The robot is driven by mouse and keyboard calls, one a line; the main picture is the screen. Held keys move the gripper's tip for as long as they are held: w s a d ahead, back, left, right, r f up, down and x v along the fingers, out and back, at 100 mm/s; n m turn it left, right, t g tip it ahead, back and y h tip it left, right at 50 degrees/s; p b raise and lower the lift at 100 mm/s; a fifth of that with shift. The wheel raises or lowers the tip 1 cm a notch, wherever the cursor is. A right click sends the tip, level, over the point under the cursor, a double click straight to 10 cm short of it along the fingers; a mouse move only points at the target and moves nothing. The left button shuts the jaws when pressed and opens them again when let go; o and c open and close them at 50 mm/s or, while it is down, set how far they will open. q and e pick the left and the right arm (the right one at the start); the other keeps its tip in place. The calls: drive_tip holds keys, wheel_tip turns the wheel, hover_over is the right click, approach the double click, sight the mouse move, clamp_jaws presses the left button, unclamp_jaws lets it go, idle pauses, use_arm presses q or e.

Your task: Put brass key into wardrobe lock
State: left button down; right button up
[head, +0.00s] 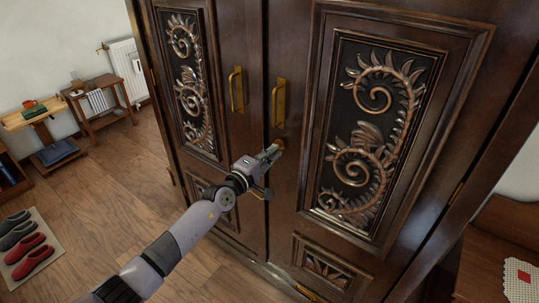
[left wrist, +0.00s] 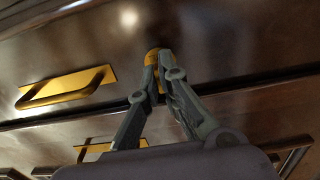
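The dark wooden wardrobe (head: 300,150) fills the middle and right of the head view, both doors closed. My left gripper (head: 274,150) reaches to the right door, just below its brass handle. Its fingers are drawn together at the tips in the left wrist view (left wrist: 158,75), with a small brass piece, seemingly the brass key (left wrist: 152,56), between them. A brass spot (head: 279,143) at the fingertips lies against the door, where the lock seems to be. The fingers hide most of it, so I cannot tell whether the key is in the lock. My right gripper is not in view.
Brass handles are on the left door (head: 236,90) and right door (head: 278,103), close above my gripper. Carved panels (head: 372,130) decorate the doors. Small wooden tables (head: 98,95) and slippers on a mat (head: 44,238) are at left. Open floor lies before the wardrobe.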

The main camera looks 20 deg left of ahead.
use_arm(q)
drive_tip(key=shift+w, duration=0.1)
drive_tip(key=c, duration=1.7)
unclamp_jaws()
drive_tip(key=v, duration=1.2)
